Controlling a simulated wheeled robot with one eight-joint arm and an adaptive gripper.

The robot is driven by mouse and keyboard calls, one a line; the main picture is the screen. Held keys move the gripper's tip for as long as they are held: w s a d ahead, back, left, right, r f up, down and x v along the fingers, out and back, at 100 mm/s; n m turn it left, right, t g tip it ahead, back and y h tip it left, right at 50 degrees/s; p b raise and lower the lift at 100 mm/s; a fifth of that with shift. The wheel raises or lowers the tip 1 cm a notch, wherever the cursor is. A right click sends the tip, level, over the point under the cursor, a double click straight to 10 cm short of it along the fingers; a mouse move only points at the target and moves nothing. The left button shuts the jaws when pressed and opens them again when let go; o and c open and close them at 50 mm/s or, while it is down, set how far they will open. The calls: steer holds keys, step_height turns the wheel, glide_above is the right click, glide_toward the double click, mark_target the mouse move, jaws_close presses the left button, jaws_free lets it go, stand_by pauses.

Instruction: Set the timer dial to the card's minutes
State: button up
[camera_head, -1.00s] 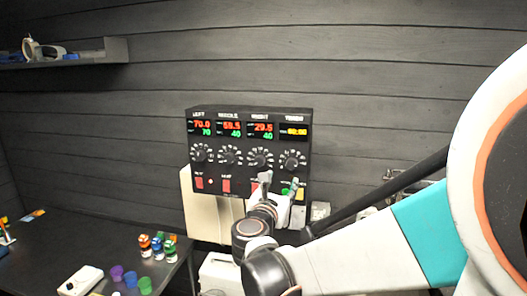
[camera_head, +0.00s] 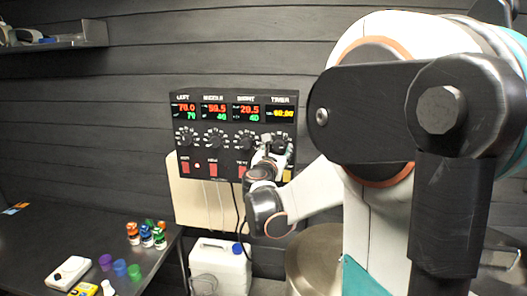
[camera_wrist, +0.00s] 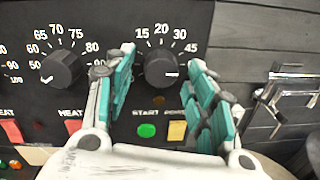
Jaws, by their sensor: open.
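The right finger hides part of the scale. In the head view my gripper (camera_head: 272,146) covers part of the timer dial. I cannot make out a minutes card.
The neighbouring dial (camera_wrist: 62,70) is close to the left finger. A green start button (camera_wrist: 147,130) and a yellow button (camera_wrist: 177,130) sit below. A metal latch (camera_wrist: 292,95) is on the wall at right. A white jug (camera_head: 218,266) stands under the panel.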

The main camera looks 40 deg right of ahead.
steer(key=shift+d, duration=0.1)
steer(key=shift+c, duration=0.5)
steer(key=c, duration=1)
steer(key=shift+o, duration=0.2)
